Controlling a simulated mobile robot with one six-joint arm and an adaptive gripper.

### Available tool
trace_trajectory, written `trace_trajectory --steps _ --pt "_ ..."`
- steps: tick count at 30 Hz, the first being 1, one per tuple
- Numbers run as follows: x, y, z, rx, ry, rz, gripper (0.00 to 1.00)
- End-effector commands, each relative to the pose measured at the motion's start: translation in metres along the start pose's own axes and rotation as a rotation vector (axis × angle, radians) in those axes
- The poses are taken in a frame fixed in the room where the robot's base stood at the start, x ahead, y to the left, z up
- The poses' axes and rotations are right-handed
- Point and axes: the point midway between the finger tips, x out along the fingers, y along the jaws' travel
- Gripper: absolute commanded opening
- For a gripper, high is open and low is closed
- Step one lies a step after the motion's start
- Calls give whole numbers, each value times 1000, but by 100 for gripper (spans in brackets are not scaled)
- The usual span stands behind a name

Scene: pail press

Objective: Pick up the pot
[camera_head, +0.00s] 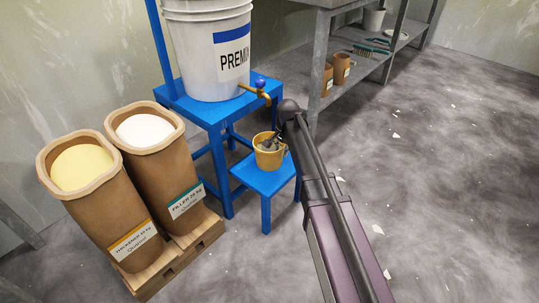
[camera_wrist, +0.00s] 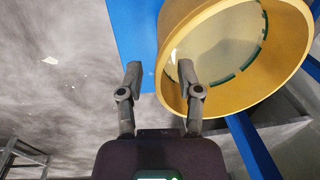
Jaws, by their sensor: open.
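The pot (camera_head: 268,159) is ochre yellow and stands on a low blue stool (camera_head: 250,178), below the bucket's tap. In the wrist view the pot (camera_wrist: 238,98) fills the upper right, with its pale inside and dark green dashes showing. My gripper (camera_wrist: 159,72) is open. Its left finger is outside the pot, in front of the blue stool top. Its right finger overlaps the pot's near rim; I cannot tell whether it touches. In the head view my gripper (camera_head: 275,143) is at the pot's top and partly hides it.
A white bucket (camera_head: 203,55) with a tap (camera_head: 258,92) stands on a taller blue stand (camera_head: 205,115). Two brown sacks (camera_head: 100,215) (camera_head: 160,170) stand on a wooden pallet at left. Floor at right is mostly clear.

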Motion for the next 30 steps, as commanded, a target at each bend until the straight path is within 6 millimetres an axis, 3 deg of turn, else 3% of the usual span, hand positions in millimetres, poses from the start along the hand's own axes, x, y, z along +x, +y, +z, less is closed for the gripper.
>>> trace_trajectory --steps 1,6,22,30 --pt "0 0 0 0 0 0 46" --pt "0 0 0 0 0 0 0" --pt "-1 0 0 0 0 0 0" --pt "-12 -1 0 0 0 0 0"
